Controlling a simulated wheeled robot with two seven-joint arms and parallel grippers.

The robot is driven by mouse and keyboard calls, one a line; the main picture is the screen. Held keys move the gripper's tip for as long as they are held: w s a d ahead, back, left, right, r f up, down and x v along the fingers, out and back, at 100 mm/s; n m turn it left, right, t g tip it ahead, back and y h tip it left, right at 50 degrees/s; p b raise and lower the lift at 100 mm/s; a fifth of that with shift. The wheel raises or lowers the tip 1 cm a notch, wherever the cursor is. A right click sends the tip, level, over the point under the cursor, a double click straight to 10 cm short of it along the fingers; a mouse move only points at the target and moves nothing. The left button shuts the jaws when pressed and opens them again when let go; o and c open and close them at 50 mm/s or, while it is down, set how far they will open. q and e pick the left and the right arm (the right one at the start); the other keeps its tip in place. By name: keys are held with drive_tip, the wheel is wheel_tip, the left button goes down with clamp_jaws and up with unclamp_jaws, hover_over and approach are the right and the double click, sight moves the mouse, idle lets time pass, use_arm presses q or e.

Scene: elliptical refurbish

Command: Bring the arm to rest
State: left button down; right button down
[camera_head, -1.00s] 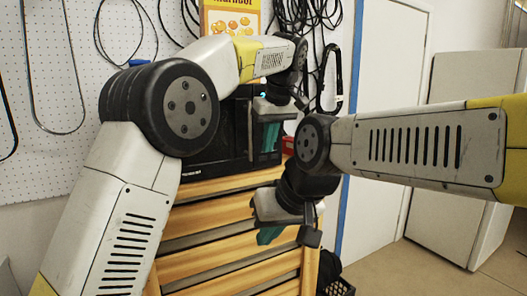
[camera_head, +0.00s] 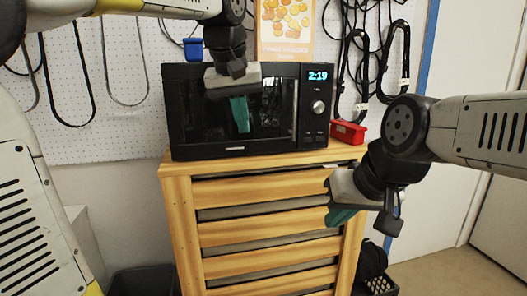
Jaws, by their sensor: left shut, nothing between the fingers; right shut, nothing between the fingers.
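My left arm enters from the left and arches over the top of the picture. My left gripper (camera_head: 240,112) hangs in front of the black microwave (camera_head: 219,136), its teal fingers pointing down, shut and empty. My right arm reaches in from the right edge. My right gripper (camera_head: 338,216) is in front of the right side of the wooden drawer cabinet (camera_head: 258,192), shut and empty, its teal fingers pointing down and to the left. The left gripper covers part of the microwave door.
The microwave stands on the cabinet, its clock lit. A red bin (camera_head: 347,132) sits at its right, a blue bin (camera_head: 193,48) behind. Black cables (camera_head: 362,60) hang from the pegboard (camera_head: 130,110). A black crate (camera_head: 379,284) is on the floor at right.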

use_arm(q)
drive_tip(key=s+a+f+t, duration=0.1)
drive_tip(key=s+a+f, duration=0.4)
drive_tip(key=s+f, duration=0.2)
drive_tip(key=s+a+f+t, duration=0.1)
drive_tip(key=s+a+f, duration=0.4)
drive_tip(key=s+f, duration=0.2)
drive_tip(key=shift+s+a+f+m+h, duration=0.15)
drive_tip(key=shift+s+f+m+h, duration=0.2)
drive_tip(key=shift+s, duration=0.85)
